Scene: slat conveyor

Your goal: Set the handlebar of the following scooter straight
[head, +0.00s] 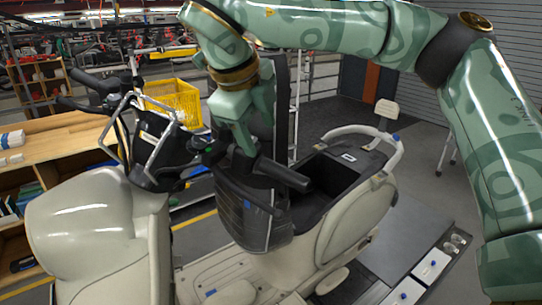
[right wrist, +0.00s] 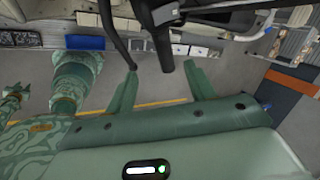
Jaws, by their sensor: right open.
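The scooter (head: 345,225) is cream and stands upright, with an open black well behind its front. Its handlebar (head: 160,145) lies at an angle across the head view. One black grip (head: 285,176) points to the lower right; other black grips or levers (head: 95,84) are at the upper left. My right gripper (head: 238,142) hangs from above beside the near grip and partly hides the bar. In the right wrist view its two fingers (right wrist: 163,70) are apart, with the black grip end (right wrist: 162,45) reaching between them; contact cannot be told. My left gripper does not show.
A large cream rounded body part (head: 90,220) fills the lower left. A wooden shelf (head: 60,140) stands behind it, with a yellow crate (head: 178,102) further back. A grey surface with white trays (head: 430,265) is at the lower right.

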